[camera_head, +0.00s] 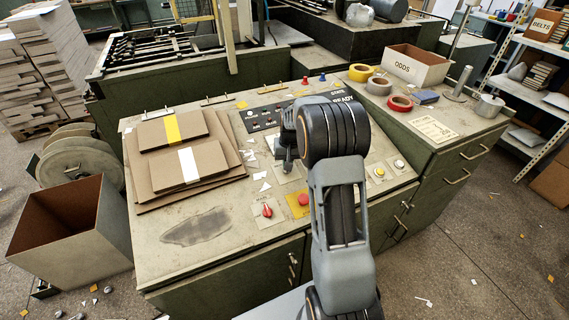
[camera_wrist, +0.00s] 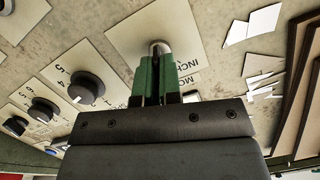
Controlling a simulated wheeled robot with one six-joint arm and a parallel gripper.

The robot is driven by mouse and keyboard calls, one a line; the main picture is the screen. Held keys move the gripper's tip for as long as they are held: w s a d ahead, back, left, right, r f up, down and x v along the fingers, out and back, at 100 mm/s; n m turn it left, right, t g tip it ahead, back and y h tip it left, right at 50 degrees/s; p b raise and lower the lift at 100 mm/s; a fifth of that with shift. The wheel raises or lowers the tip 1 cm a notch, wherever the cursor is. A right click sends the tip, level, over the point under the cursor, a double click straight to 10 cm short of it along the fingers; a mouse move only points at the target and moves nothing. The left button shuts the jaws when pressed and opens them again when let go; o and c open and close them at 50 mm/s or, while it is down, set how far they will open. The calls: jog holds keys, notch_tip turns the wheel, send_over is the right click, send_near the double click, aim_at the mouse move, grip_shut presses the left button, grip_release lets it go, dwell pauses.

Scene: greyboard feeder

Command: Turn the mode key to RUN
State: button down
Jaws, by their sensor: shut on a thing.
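The mode key's plate (camera_wrist: 118,38) is in the wrist view, with the letters INCH and part of MODE upside down at its edge. A round metal lock part (camera_wrist: 160,47) shows just past my fingertips. My gripper (camera_wrist: 155,76) has its green fingers closed at this lock, shut on the mode key. The key itself is mostly hidden between the fingers, so its angle cannot be read. No RUN mark is visible. In the head view my gripper (camera_head: 285,160) is down at the console (camera_head: 240,235), largely behind my arm.
Dark rotary knobs (camera_wrist: 85,88) stand beside the plate. A red knob (camera_head: 267,210), a red button on a yellow plate (camera_head: 303,199) and a yellow button (camera_head: 379,171) are near my arm. Greyboard sheets (camera_head: 185,160) lie left. An ODDS box (camera_head: 403,68) and tape rolls (camera_head: 361,72) stand behind.

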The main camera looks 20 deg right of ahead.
jog(key=shift+s+f+m+y, duration=0.1)
jog(key=shift+m+y, duration=0.2)
jog(key=shift+m, duration=0.8)
jog(key=c, duration=1.3)
grip_release()
jog(key=shift+d, duration=0.1)
notch_tip(320, 180, up, 14)
jog(key=d, duration=0.1)
jog(key=shift+s+d, duration=0.25)
jog(key=shift+s, duration=0.2)
jog(key=shift+f, duration=0.1)
